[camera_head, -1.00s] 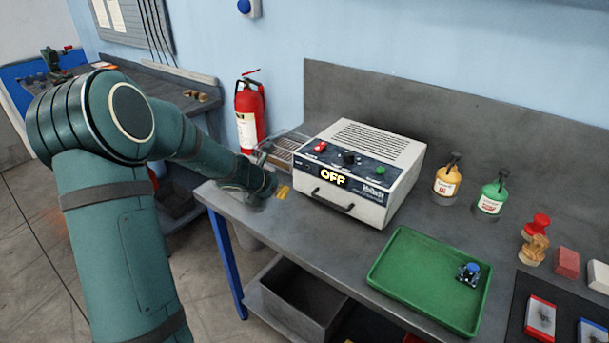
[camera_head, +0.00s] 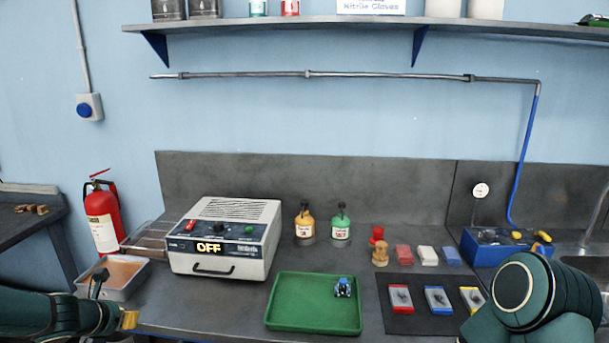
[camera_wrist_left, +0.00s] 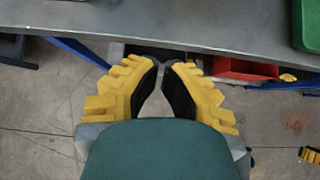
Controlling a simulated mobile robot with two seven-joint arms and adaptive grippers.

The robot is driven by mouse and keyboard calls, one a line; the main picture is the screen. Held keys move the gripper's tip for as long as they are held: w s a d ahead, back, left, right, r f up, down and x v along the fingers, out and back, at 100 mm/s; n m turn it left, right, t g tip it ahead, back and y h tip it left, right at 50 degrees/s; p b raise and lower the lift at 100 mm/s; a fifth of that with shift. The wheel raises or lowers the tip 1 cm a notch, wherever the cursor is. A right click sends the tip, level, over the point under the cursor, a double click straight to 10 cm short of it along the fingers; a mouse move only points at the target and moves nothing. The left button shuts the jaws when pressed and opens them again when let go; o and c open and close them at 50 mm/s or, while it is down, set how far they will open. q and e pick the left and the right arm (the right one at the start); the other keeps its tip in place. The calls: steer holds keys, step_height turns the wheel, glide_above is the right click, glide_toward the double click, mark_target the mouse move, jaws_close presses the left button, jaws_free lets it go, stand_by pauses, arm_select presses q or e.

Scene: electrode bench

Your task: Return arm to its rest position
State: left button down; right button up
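My left gripper (camera_head: 128,318) shows at the lower left of the head view, by the front edge of the grey bench, below the metal tray. In the left wrist view my left gripper (camera_wrist_left: 161,66) has yellow fingers with black pads. Their tips come together and nothing is held between them. It points at the bench's front edge and the floor beneath. My right arm (camera_head: 530,300) shows at the lower right of the head view; its gripper is out of view.
A white box (camera_head: 225,238) with an "OFF" display stands on the bench, beside a metal tray (camera_head: 128,290). A green tray (camera_head: 290,305) holds a small blue-topped object (camera_head: 343,287). Yellow (camera_head: 305,227) and green (camera_head: 340,227) bottles, stamps and blocks stand further right. A fire extinguisher (camera_head: 102,222) is at left.

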arm_select(q)
steer(key=s+d+f+m+g+h, duration=0.1)
steer(key=s+d+f+m+g, duration=0.15)
steer(key=d+f+m, duration=0.45)
steer(key=s+d+f+m+g, duration=0.2)
steer(key=s+d+f+m, duration=0.1)
steer(key=d+f+m, duration=0.4)
steer(key=s+d+f+m+g+h, duration=0.1)
steer(key=s+d+f+m, duration=0.3)
steer(key=s+d+m, duration=0.3)
steer(key=s+d+f+m+g+h, duration=0.1)
steer(key=s+d+f+m, duration=0.3)
steer(key=s+d+m, duration=0.3)
steer(key=d+m, duration=0.3)
steer(key=m, duration=0.2)
steer(key=shift+s+d+f, duration=0.15)
steer(key=shift+d+f, duration=0.25)
